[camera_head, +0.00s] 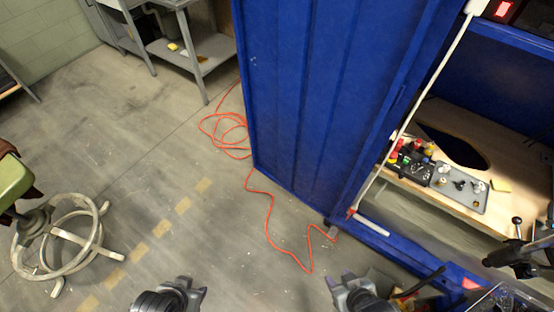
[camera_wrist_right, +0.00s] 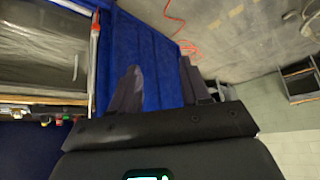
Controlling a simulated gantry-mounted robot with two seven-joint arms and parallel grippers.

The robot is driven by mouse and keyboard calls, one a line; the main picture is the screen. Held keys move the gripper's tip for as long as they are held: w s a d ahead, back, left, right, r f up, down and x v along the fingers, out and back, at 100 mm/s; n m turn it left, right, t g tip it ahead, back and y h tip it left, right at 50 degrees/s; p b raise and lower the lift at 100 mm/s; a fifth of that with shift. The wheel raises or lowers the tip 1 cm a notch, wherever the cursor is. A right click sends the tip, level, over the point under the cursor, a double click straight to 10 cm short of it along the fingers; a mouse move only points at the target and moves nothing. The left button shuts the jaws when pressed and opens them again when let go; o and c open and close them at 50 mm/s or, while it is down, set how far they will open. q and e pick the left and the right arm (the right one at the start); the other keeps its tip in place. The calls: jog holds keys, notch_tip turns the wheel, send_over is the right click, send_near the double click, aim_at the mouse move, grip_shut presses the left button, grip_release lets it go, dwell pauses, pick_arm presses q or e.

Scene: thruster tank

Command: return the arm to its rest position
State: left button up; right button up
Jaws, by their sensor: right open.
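My right gripper (camera_head: 342,284) is at the bottom edge of the head view, right of centre, above the grey floor. In the right wrist view its two dark fingers (camera_wrist_right: 160,85) are spread apart with nothing between them. The blue cabinet wall shows behind them. My left gripper (camera_head: 194,287) is at the bottom edge of the head view, left of centre, also over the floor. I cannot tell whether its fingers are open or shut, and I see nothing held there.
A tall blue cabinet panel (camera_head: 310,95) stands right of centre. Inside is a wooden worktop (camera_head: 422,190) with a grey tray (camera_head: 468,203) of small parts. An orange cable (camera_head: 268,215) lies on the floor (camera_head: 150,130). A stool base (camera_head: 60,240) stands left.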

jog(key=s+d+r+m+g+h, duration=0.2)
jog(key=s+d+r+g, duration=0.15)
jog(key=d, duration=0.25)
notch_tip(320, 180, up, 37)
jog(key=p, duration=3.8)
jog(key=shift+s+a+t, duration=0.2)
jog(key=shift+s+t, duration=0.15)
jog(key=shift+s, duration=0.05)
